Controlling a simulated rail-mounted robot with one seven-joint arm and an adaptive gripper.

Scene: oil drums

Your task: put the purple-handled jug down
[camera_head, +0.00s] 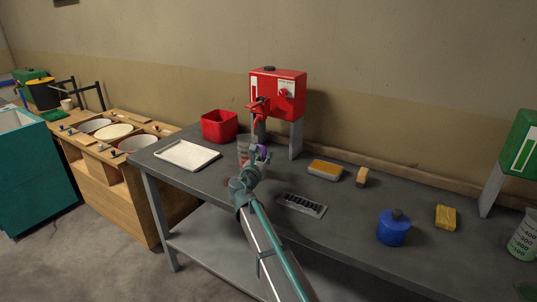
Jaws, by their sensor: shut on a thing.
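The purple-handled jug (243,146) is a clear jug near the middle of the view, below the red dispenser. Its purple handle (262,151) shows on its right side. My gripper (259,157) is at the handle and shut on it. My wrist and arm hide the lower right part of the jug. I cannot tell whether the jug's base touches the grey bench (350,222) or hangs a little above it.
A white tray (187,155) and a red bin (219,126) stand left of the jug. The red dispenser (277,93) stands behind it. A drain grate (302,205), sponge dish (325,170), brush (362,177), blue can (393,230) and yellow sponge (446,217) lie to the right.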

